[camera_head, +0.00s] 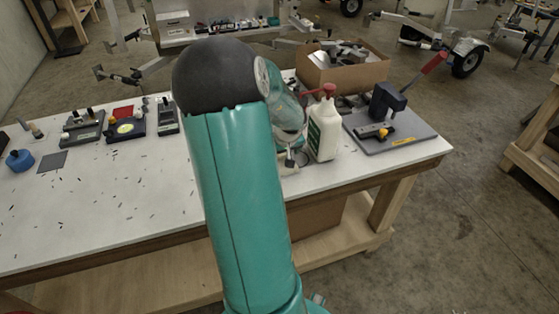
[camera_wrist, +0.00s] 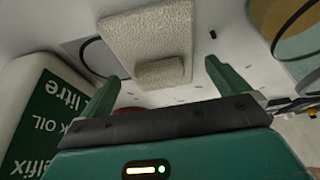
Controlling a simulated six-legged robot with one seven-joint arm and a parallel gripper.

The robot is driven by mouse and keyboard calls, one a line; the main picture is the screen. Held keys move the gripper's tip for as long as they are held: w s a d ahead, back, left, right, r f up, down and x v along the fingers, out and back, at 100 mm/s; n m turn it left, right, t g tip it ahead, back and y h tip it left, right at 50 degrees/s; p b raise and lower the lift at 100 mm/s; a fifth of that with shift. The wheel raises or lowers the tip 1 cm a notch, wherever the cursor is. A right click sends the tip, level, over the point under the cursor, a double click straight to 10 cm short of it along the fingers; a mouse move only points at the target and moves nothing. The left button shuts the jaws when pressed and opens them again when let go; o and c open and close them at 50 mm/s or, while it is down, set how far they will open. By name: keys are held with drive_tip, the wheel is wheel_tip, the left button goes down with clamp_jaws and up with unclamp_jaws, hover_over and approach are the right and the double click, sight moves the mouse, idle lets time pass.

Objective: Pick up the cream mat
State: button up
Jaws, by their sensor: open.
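The cream mat (camera_wrist: 145,38) is a speckled, thick-looking rectangle on the white bench top in the wrist view. A small block (camera_wrist: 160,72) of the same speckled cream lies at its near edge; I cannot tell whether it is part of the mat. My gripper (camera_wrist: 162,72) is open, its two green fingers apart on either side of the small block in the picture. I cannot tell whether the fingers touch anything.
A grey board with a red-handled press (camera_head: 388,100) is to the right. A cardboard box (camera_head: 342,75) is behind. The bench's left front is mostly clear.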

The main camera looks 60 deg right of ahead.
drive_tip(key=shift+w+d+f, duration=0.2)
drive_tip(key=shift+d+f, duration=0.05)
drive_tip(key=shift+f, duration=0.4)
drive_tip(key=c, duration=0.9)
drive_tip(key=shift+r, duration=0.15)
